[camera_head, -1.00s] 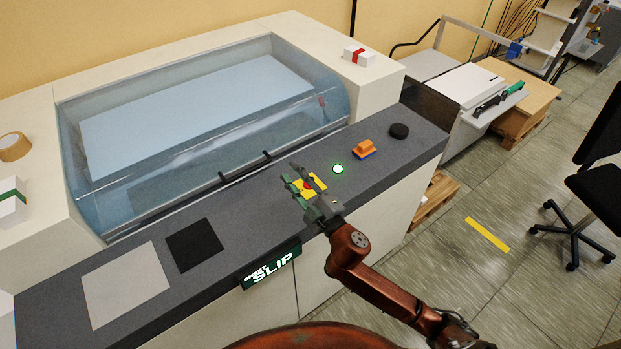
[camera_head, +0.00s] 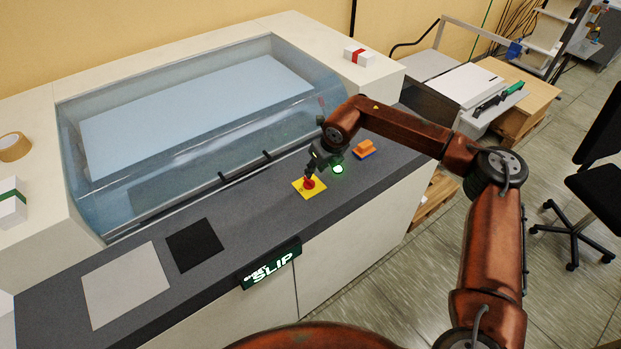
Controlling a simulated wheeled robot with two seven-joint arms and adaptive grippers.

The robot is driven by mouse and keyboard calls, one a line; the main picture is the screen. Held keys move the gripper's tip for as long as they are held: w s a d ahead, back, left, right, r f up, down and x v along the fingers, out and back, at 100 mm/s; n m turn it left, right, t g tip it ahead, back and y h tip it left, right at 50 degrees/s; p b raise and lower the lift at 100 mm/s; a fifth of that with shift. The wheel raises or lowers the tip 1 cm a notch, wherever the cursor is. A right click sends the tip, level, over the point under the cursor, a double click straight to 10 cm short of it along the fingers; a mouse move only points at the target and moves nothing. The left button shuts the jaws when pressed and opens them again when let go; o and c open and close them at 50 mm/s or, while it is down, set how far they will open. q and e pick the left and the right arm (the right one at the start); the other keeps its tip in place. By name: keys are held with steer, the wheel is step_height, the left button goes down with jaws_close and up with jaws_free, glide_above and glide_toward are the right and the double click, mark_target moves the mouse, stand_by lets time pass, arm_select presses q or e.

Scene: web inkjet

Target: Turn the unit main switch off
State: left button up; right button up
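The main switch looks like a red knob (camera_head: 309,185) on a yellow square plate (camera_head: 302,193) on the dark grey console top. My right gripper (camera_head: 309,175) points down from above, its fingertips at the top of the red knob. The gripper is small and dark here, so whether its fingers are open or closed around the knob, or touch it, cannot be told. The knob's handle direction is also unclear. My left gripper is not in view.
A glowing green button (camera_head: 338,169) lies right beside my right gripper. An orange and blue block (camera_head: 364,149) stands further right. A clear curved cover (camera_head: 200,150) rises behind the console.

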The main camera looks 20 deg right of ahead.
mark_target(310, 181)
steer(key=p+x, duration=0.1)
steer(key=x, duration=0.6)
steer(key=shift+f, duration=0.3)
steer(key=shift+c, duration=0.4)
jaws_close()
